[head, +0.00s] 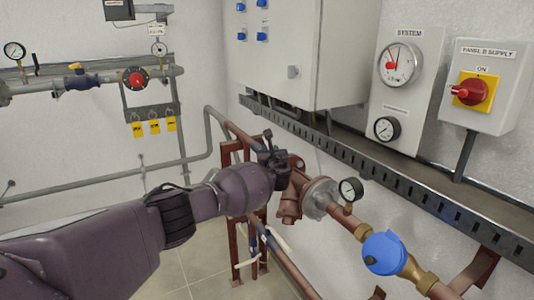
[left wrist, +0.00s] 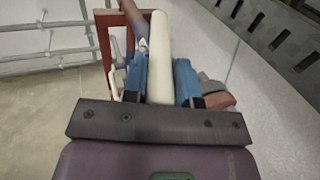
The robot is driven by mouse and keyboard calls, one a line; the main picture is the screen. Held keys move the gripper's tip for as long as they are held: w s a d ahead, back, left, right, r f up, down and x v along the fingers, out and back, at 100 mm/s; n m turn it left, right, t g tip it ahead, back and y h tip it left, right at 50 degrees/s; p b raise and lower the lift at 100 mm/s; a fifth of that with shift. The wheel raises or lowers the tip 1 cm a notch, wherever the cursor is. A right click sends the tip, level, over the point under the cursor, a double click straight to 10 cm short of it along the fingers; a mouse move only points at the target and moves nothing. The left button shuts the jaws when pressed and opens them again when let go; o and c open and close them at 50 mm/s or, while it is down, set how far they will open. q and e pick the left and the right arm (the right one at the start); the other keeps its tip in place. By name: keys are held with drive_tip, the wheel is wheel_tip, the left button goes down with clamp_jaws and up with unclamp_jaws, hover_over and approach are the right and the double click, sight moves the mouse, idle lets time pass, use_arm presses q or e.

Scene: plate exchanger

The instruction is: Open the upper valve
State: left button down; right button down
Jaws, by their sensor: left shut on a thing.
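My left gripper (head: 274,148) reaches in from the left to the red-brown upper pipe (head: 296,185) and hides most of the valve there in the head view. In the left wrist view the two blue fingers of my left gripper (left wrist: 161,85) stand on either side of a cream-white lever handle (left wrist: 160,45). The gripper is shut on this handle, which runs lengthwise between the fingers. The valve body is mostly hidden in both views. My right gripper is in neither view.
A pressure gauge (head: 350,189) and a blue-capped meter (head: 383,253) sit along the pipe to the right. A slotted cable tray (head: 400,170) runs along the wall above. Lower red-brown pipes with a white lever (head: 247,263) stand beneath. Tiled floor is clear below my left arm.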

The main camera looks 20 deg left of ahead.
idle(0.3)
use_arm(q)
drive_tip(key=c, duration=0.9)
unclamp_jaws()
drive_tip(key=p+v, duration=0.1)
drive_tip(key=v, duration=0.9)
drive_tip(key=shift+s+d, duration=0.25)
drive_tip(key=shift+s, duration=0.05)
